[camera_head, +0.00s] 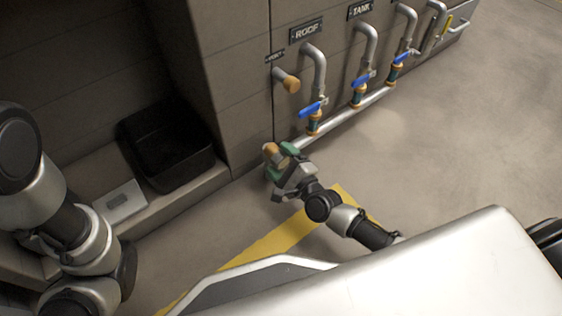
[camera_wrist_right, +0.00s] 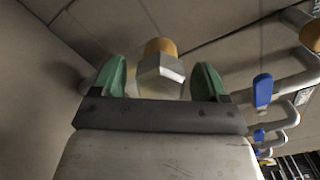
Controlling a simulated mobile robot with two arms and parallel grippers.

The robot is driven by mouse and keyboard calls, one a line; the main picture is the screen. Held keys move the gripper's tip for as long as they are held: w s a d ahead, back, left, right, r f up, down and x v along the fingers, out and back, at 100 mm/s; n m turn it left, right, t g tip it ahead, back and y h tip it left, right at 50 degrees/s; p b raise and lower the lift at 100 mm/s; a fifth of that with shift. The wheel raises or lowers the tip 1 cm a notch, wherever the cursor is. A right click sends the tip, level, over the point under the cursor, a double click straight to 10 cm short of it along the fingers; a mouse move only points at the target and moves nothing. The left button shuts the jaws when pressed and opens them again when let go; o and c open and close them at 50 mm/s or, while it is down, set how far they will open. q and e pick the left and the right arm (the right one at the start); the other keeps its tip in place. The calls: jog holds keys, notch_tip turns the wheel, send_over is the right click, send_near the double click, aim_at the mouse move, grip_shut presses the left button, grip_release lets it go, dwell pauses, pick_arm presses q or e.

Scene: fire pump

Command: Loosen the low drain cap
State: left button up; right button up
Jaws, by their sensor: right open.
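The low drain cap (camera_wrist_right: 160,76) is a pale hexagonal metal cap with a brass-coloured part behind it, at the low end of the pipe. In the head view its brass part (camera_head: 269,149) shows just past my right gripper (camera_head: 280,162). My right gripper is open, with one green finger on each side of the cap. In the right wrist view a gap shows between the cap and each finger. The head view hides most of the cap behind the gripper. My left arm shows at the left, but its gripper is not seen.
A pipe (camera_head: 345,123) runs low along the wall, with several blue-handled valves (camera_head: 313,108) above it. A brass-capped outlet (camera_head: 289,83) sticks out near the ROOF sign (camera_head: 306,30). A black bin (camera_head: 167,146) stands on a ledge at left. The floor at right is clear.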

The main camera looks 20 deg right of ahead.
jog(key=c, duration=0.9)
